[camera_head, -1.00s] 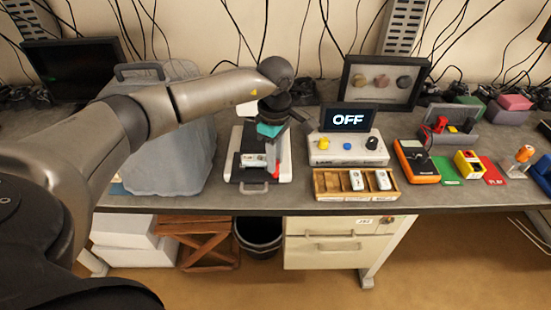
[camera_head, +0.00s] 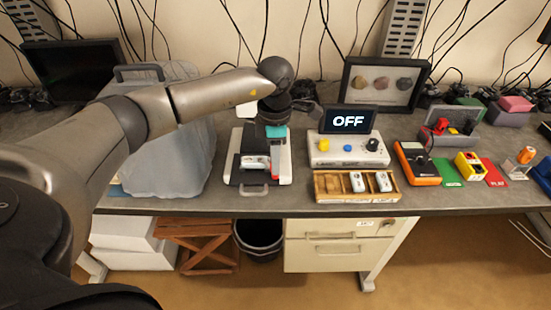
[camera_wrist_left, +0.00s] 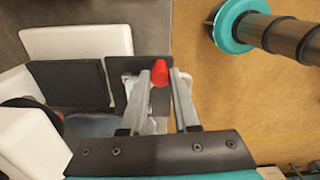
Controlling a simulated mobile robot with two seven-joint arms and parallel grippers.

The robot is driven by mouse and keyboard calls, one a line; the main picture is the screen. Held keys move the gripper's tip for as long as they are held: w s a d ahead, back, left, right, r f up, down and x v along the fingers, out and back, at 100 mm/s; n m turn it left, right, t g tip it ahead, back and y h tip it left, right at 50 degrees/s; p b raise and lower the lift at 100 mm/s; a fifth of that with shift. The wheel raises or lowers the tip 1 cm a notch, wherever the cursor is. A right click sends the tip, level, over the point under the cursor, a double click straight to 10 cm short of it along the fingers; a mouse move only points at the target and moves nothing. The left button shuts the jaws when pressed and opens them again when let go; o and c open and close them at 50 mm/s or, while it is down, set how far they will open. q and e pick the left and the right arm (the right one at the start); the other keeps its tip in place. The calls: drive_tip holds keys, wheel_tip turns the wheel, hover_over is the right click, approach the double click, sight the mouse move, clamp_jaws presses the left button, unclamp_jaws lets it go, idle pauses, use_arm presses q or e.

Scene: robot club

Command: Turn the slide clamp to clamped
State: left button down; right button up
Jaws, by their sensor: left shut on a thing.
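The slide clamp's lever shows only as a red tip (camera_wrist_left: 159,73) in the left wrist view. My left gripper (camera_wrist_left: 160,85) is shut on this red-tipped lever, with one grey finger on each side. In the head view my left gripper (camera_head: 276,146) reaches down over a white-framed device (camera_head: 284,181) with a dark bed. A small silver and white piece (camera_head: 254,162) lies in that bed. The clamp itself is mostly hidden behind my gripper, so its position cannot be told. My right gripper does not show.
A control box with an OFF screen (camera_head: 347,121) stands to the right. A wooden tray (camera_head: 327,189) holding small white pieces is in front of it. A grey covered object (camera_head: 165,165) stands close on the left. The bench's front edge is close to the device.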

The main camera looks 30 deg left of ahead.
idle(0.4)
use_arm(q)
drive_tip(key=c, duration=0.7)
unclamp_jaws()
drive_tip(key=shift+o, duration=0.2)
wheel_tip(320, 180, up, 15)
drive_tip(key=shift+b, duration=0.45)
